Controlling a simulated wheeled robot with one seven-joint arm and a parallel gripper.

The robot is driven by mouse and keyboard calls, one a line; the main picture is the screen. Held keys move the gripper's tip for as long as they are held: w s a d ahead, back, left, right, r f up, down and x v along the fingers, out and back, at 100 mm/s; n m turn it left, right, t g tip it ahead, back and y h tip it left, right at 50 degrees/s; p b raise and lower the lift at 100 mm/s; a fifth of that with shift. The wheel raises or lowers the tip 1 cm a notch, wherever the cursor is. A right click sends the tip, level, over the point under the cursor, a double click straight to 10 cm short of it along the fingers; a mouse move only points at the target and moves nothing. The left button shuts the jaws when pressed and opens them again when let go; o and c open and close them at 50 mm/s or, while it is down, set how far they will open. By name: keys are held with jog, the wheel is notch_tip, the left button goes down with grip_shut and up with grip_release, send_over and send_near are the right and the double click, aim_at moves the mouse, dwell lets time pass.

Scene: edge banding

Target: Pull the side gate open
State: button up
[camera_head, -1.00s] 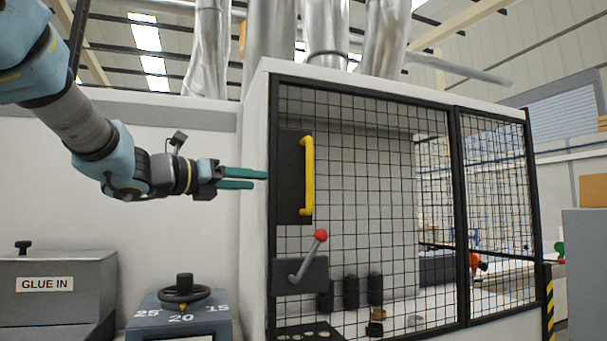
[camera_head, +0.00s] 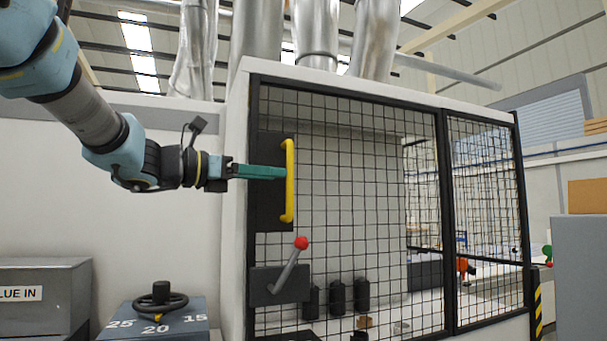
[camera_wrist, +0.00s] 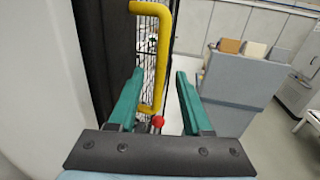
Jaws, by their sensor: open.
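The side gate is a black-framed wire mesh panel (camera_head: 350,190) on the white machine housing, and it looks closed. Its yellow handle (camera_head: 289,180) stands upright on a black plate (camera_head: 268,205). A lever with a red knob (camera_head: 301,243) sits below the handle. My gripper (camera_head: 284,173) is level with the handle's upper half, its teal fingertips at the handle. In the wrist view, my gripper (camera_wrist: 155,85) is open, with the yellow handle (camera_wrist: 161,60) between the fingers, nearer the left one. Whether a finger touches the handle cannot be told.
A grey glue box (camera_head: 40,300) and a dial block with a black handwheel (camera_head: 160,300) stand at lower left. A grey cabinet (camera_head: 580,270) stands at the far right. The wrist view shows open floor (camera_wrist: 270,130) at right.

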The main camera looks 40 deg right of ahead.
aim_at(302, 177)
jog(key=d+p, duration=0.1)
jog(key=d, duration=0.1)
jog(key=s+d+p, duration=0.1)
jog(key=d, duration=0.5)
jog(key=shift+s+d+p, duration=0.1)
jog(key=shift+s+p, duration=0.1)
jog(key=shift+p, duration=0.2)
grip_shut()
dwell(0.9)
